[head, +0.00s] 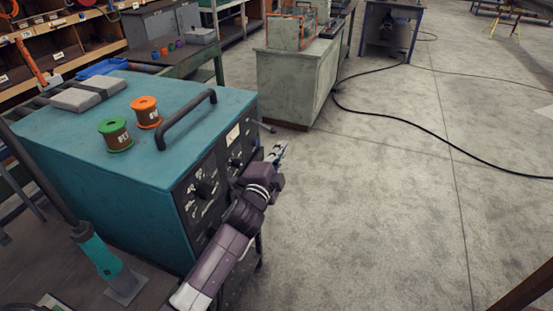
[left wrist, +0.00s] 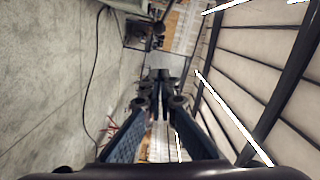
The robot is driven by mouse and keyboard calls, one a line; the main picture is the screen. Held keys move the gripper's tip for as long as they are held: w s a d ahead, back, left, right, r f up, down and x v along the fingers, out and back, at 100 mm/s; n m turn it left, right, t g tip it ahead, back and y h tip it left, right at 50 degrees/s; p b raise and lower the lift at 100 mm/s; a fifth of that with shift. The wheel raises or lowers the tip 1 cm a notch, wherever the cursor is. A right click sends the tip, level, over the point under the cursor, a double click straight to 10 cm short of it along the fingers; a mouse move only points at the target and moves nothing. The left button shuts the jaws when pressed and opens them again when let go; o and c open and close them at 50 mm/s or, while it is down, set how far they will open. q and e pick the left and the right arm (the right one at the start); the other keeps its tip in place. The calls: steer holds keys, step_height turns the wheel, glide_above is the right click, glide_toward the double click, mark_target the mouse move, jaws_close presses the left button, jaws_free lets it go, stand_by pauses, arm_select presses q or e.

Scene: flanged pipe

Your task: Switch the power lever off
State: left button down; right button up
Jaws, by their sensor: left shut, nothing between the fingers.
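A teal cabinet (head: 70,165) stands at the left in the head view. Its front carries a dark control panel (head: 207,205) with knobs and white markings. I cannot make out the power lever; my left arm covers part of the panel. My left gripper (head: 278,152) is just right of the panel's far end, pointing away from me, its fingers shut and empty. In the left wrist view its fingers (left wrist: 162,80) meet at the tips, and neither panel nor lever shows. My right gripper is not in view.
A black handle (head: 178,120), a green spool (head: 115,134) and an orange spool (head: 146,112) are on the cabinet top. A grey-green cabinet (head: 292,85) stands beyond. Open concrete floor lies to the right, crossed by a black cable (head: 430,135).

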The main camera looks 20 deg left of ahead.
arm_select(q)
steer(key=s, duration=0.4)
steer(key=shift+d+r, duration=0.1)
steer(key=shift+d, duration=0.05)
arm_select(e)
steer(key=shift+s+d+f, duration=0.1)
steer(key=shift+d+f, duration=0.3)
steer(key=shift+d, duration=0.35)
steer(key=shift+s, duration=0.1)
